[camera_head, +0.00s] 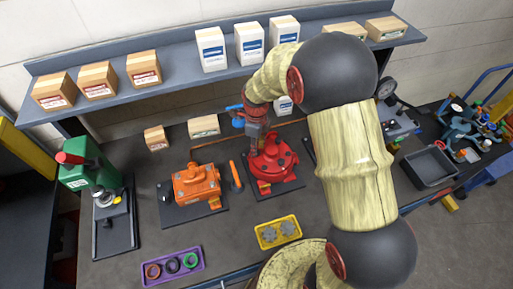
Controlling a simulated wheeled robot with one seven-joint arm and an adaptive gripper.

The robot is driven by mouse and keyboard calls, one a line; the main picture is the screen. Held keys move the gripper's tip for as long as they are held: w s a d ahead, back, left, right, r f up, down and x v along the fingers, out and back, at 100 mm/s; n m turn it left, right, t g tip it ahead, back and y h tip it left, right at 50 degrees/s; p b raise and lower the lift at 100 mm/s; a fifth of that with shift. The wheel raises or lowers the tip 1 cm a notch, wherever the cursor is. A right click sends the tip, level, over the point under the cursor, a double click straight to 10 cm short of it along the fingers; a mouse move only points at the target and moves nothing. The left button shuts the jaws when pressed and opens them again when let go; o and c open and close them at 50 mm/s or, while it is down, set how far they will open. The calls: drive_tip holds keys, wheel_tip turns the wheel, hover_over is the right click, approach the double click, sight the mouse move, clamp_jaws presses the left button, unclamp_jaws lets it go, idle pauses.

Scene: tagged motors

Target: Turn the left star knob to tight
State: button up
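My arm reaches over the bench from the right side of the view, and my gripper (257,134) points down at the back left of the red motor (272,162). The fingers are small and partly merged with the motor, so I cannot tell if they are open or touching it. The orange motor (196,184) sits on a dark plate to the left. No star knob is clear on either motor. Two grey star-shaped pieces lie in the yellow tray (266,245) in front; I cannot tell if they are knobs.
A green press (86,168) with a red handle stands at the left. A purple tray (172,276) holds rings. An orange-handled tool (236,176) lies between the motors. A shelf (185,71) with boxes runs behind. A black bin (431,167) is at the right.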

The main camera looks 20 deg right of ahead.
drive_tip(key=shift+o, duration=1)
drive_tip(key=shift+s+f, duration=0.1)
drive_tip(key=shift+f, duration=0.1)
wheel_tip(320, 180, up, 12)
